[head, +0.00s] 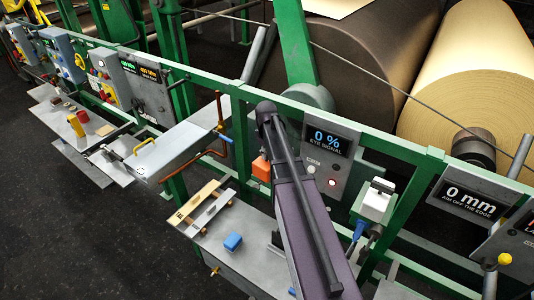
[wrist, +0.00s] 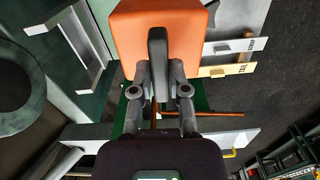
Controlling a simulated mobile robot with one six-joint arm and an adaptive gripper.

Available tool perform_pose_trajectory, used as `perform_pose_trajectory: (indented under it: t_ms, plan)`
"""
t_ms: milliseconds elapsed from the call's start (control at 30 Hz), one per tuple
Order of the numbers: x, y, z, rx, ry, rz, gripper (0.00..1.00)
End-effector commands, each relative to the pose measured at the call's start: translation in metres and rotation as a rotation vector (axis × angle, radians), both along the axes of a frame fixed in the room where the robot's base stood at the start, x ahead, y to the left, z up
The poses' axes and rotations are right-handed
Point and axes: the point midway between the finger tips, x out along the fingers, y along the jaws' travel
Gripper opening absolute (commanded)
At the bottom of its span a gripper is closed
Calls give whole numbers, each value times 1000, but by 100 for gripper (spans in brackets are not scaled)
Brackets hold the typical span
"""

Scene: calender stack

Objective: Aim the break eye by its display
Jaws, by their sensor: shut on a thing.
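The eye is an orange block (head: 261,168), partly hidden by my arm in the head view; it fills the upper middle of the wrist view (wrist: 130,35). A dark upright handle (wrist: 157,45) stands on its near face. My gripper (wrist: 158,75) is shut on this handle, one finger on each side. In the head view my arm hides the fingertips. The eye signal display (head: 327,139) reads 0 %, with a round lamp (head: 332,182) glowing reddish below it.
Another display (head: 468,200) at the right reads 0 mm, aim off the edge. Green rails (head: 358,125) run in front of a dark roll (head: 370,55) and a tan roll (head: 475,75). The floor at left is open.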

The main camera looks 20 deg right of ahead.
Motion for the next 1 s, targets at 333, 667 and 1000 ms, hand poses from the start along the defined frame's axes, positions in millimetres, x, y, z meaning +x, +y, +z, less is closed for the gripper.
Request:
perform_pose_trajectory:
  t_ms: [333, 667, 1000]
  plan:
    - [0, -1, 0, -2, 0, 159, 0]
    - [0, -1, 0, -2, 0, 161, 33]
    - [0, 0, 0, -1, 0, 161, 56]
